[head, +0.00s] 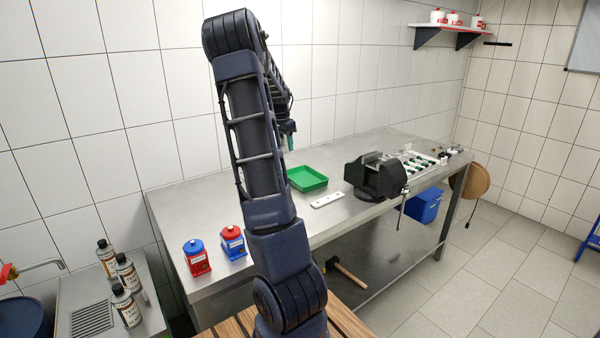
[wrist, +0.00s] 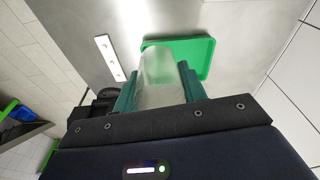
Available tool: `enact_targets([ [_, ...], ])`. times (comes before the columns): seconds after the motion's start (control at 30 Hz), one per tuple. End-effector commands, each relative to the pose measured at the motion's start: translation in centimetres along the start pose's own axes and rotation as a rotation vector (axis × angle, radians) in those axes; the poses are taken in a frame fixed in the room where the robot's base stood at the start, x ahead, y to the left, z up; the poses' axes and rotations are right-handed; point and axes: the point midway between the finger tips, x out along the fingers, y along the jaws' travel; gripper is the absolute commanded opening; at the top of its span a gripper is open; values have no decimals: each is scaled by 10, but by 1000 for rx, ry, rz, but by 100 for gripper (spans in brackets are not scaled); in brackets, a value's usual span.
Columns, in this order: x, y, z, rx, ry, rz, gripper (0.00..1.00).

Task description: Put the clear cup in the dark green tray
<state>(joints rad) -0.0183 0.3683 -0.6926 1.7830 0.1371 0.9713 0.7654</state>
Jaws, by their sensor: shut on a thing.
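My gripper (wrist: 160,90) is shut on the clear cup (wrist: 158,68), which shows between its two green fingers in the wrist view. In the head view the gripper (head: 288,140) is small and mostly behind my arm, and I cannot make out the cup there. The green tray (head: 307,179) lies on the steel bench, just below and to the right of the gripper in the head view. In the wrist view the tray (wrist: 205,52) is beyond the cup, which covers its left part. The tray looks empty where it shows.
A white strip with holes (head: 328,200) lies beside the tray on the bench (head: 240,190). A black vise (head: 375,177) stands to the right. A red box with a blue lid (head: 196,258) and a blue box with a red lid (head: 232,242) stand at the front left.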

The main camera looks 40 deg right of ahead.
Motion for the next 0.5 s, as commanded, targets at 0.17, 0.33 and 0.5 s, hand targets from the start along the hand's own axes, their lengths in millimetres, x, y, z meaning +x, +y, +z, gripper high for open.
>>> enact_targets([
  [0.17, 4, -11, -34, -66, 3, -5, 19],
  [0.33, 8, -20, -66, -133, 3, -14, 19],
  [0.5, 13, -26, -98, -197, 0, -26, 19],
])
